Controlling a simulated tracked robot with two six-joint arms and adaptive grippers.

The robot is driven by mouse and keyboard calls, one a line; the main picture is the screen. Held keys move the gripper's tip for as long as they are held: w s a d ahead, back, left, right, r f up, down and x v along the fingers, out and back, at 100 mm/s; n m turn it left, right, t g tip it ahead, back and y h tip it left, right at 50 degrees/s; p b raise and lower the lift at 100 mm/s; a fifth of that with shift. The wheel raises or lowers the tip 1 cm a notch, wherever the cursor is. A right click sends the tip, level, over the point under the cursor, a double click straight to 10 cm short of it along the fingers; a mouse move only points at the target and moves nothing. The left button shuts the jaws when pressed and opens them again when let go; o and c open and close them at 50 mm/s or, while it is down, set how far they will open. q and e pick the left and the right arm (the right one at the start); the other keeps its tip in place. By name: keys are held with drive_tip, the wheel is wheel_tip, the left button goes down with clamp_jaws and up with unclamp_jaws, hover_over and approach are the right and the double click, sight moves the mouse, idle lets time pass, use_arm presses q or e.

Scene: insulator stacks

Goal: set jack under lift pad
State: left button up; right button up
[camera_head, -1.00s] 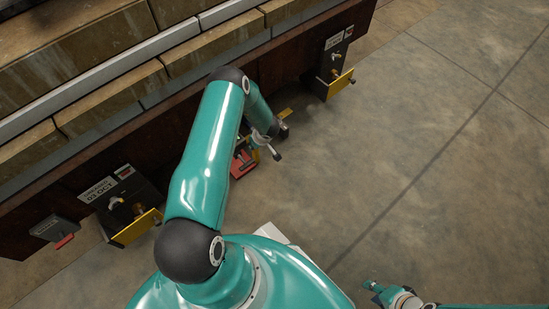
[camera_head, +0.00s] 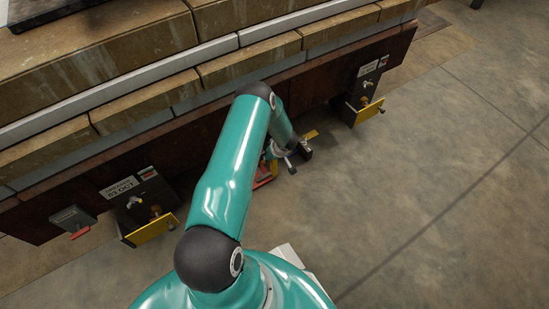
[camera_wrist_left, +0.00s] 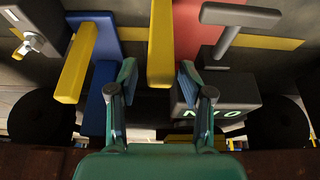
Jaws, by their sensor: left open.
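A red and yellow item (camera_head: 265,175), seemingly the jack, stands on the floor beside the rusty beam, partly hidden by my left arm. My left gripper (camera_head: 291,155) is low beside it. In the left wrist view the open, empty gripper (camera_wrist_left: 158,82) has a yellow bar (camera_wrist_left: 161,45) between and beyond its fingertips. A red part (camera_wrist_left: 205,30) is right of that bar. A dark block marked N10 (camera_wrist_left: 232,108) sits by the right finger. A blue part (camera_wrist_left: 98,30) is by the left finger. I cannot single out the lift pad.
The rusty beam (camera_head: 55,195) carries stacked blocks along its length. Dark brackets with yellow plates stick out from it at left (camera_head: 150,228) and right (camera_head: 369,110). A small grey box with a red tab (camera_head: 72,219) is at far left. Open concrete floor (camera_head: 420,200) lies right.

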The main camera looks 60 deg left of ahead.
use_arm(q)
drive_tip(key=shift+d, duration=0.1)
drive_tip(key=shift+w+d+r, duration=0.1)
drive_tip(key=shift+r, duration=0.15)
drive_tip(key=v, duration=1.1)
drive_tip(key=shift+r, duration=0.2)
